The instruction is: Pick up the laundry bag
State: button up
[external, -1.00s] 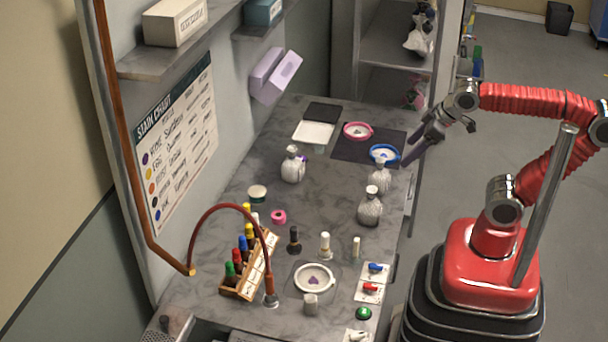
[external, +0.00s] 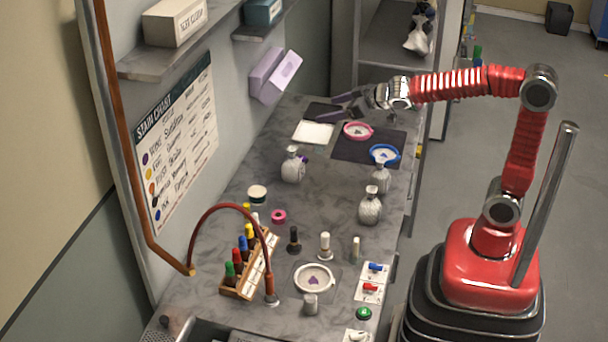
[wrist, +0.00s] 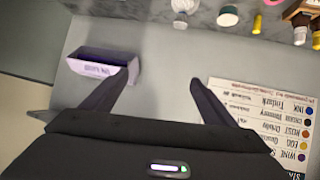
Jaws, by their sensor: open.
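No object is clearly readable as a laundry bag. A tied whitish bag (external: 418,38) stands on the upper level of the shelf unit at the back in the external view; it may be the laundry bag, but I cannot be sure. My gripper (external: 331,107) is open and empty over the far end of the counter, left of and nearer than that bag. In the wrist view, my gripper (wrist: 162,82) has its dark fingers apart with only grey wall between them. No bag shows there.
The counter (external: 245,185) holds glass bottles (external: 370,206), a pink-rimmed dish (external: 358,131) and a blue-rimmed dish (external: 384,154). A lilac wall box (external: 274,77) hangs left of my gripper; it also shows in the wrist view (wrist: 103,70). Open floor (external: 530,90) lies to the right.

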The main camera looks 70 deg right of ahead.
jog(key=n+t+y, duration=0.1)
jog(key=t+y, duration=0.1)
send_over(301, 164)
jog(key=s, duration=0.3)
notch_tip(301, 164, down, 3)
jog(key=w, duration=0.2)
notch_tip(301, 164, down, 21)
jog(key=shift+s+r, duration=0.15)
jog(key=shift+r, duration=0.05)
jog(key=shift+x, duration=2.5)
jog(key=c, duration=1.3)
